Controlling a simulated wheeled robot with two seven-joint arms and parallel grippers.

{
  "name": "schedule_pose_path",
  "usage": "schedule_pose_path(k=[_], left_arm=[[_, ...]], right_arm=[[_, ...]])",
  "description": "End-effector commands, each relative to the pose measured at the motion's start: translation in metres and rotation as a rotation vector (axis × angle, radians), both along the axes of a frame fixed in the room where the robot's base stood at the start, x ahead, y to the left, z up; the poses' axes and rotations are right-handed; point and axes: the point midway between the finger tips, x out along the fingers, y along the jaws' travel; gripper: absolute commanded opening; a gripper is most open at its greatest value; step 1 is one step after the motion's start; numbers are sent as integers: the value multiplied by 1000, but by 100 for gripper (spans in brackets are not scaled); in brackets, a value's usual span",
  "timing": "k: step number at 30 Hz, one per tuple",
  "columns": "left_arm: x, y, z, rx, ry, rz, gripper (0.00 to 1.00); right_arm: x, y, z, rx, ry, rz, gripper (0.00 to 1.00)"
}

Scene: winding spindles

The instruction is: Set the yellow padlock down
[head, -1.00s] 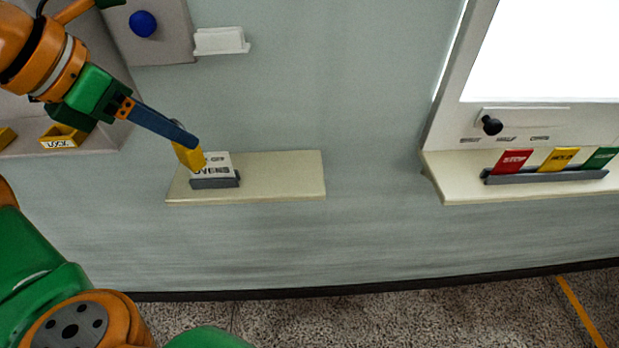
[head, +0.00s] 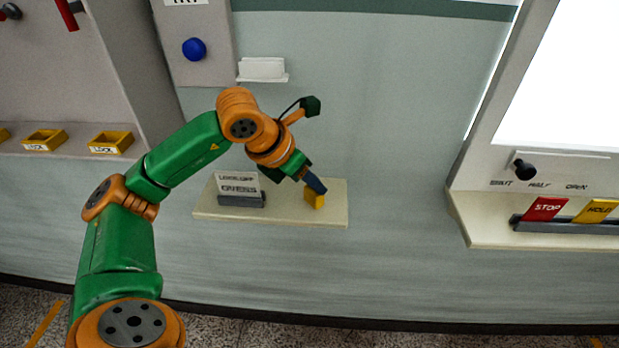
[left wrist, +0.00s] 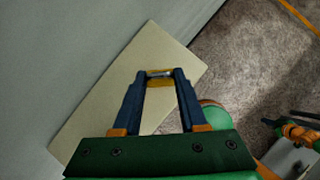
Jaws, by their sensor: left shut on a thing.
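The yellow padlock (head: 314,200) is at the right part of the small cream wall shelf (head: 335,214), at the tip of my left gripper (head: 316,187). In the left wrist view the padlock (left wrist: 159,72) shows between the ends of the two blue fingers (left wrist: 160,76), which are shut on it, with the shelf (left wrist: 105,100) below. I cannot tell whether the padlock touches the shelf. My right gripper is not in view.
A lettered card in a grey holder (head: 241,199) stands on the shelf left of the padlock. A white holder (head: 262,68) and a blue button (head: 194,49) are above. A panel ledge (head: 480,231) with red and yellow cards is at right.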

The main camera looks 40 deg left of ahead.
Motion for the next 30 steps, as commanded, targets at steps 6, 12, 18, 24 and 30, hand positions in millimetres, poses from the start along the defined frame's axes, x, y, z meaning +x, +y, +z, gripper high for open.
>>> schedule_pose_path(k=[6,12,18,24,30], left_arm=[[0,0,-2,-1,-3,0,0],[0,0,-5,0,-2,0,52],[0,0,-5,0,-2,0,72],[0,0,-1,0,-2,0,72],[-18,5,28,1,-8,1,72]], right_arm=[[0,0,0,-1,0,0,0],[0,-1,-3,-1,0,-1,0],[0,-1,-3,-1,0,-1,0],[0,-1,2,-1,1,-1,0],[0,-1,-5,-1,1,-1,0]])
